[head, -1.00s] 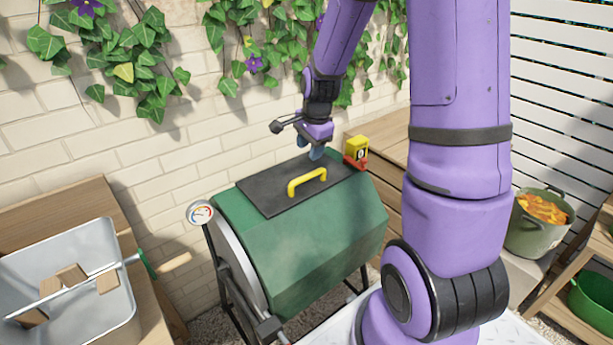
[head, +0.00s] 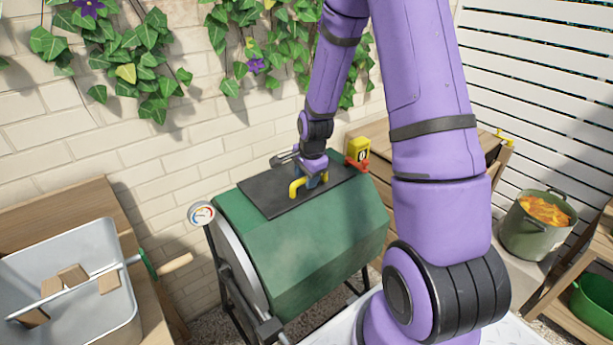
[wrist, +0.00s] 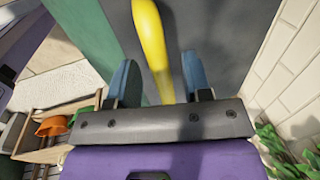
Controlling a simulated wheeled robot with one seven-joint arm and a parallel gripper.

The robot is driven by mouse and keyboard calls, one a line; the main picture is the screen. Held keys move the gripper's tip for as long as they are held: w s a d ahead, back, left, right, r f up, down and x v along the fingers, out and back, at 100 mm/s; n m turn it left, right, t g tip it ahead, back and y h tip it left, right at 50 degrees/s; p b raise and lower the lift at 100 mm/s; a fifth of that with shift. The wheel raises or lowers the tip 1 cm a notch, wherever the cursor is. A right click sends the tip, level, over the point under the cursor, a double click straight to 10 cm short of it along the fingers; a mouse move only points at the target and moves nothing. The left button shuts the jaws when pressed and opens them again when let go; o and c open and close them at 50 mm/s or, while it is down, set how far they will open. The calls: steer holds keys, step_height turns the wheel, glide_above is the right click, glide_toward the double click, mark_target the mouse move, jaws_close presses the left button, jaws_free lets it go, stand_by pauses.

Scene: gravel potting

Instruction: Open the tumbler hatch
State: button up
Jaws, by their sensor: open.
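The green tumbler (head: 310,250) stands on a dark frame against the brick wall. Its dark grey hatch (head: 262,197) lies flat and closed on top, with a yellow handle (head: 294,188). My gripper (head: 312,184) is down at the hatch by the handle, which it partly hides in the head view. In the wrist view, the yellow handle (wrist: 152,50) runs between the two blue fingers of my gripper (wrist: 160,82). The fingers are open, with a gap on each side of the handle. The grey hatch also fills much of that view (wrist: 225,35).
A yellow counter box (head: 358,149) with a red part sits at the tumbler's back right corner. A dial gauge (head: 201,214) is at its left. A metal tub (head: 110,232) with wooden blocks stands left, and a green pot (head: 537,225) stands right.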

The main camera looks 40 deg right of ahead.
steer(key=shift+c, duration=0.3)
jaws_close()
steer(key=shift+r, duration=0.1)
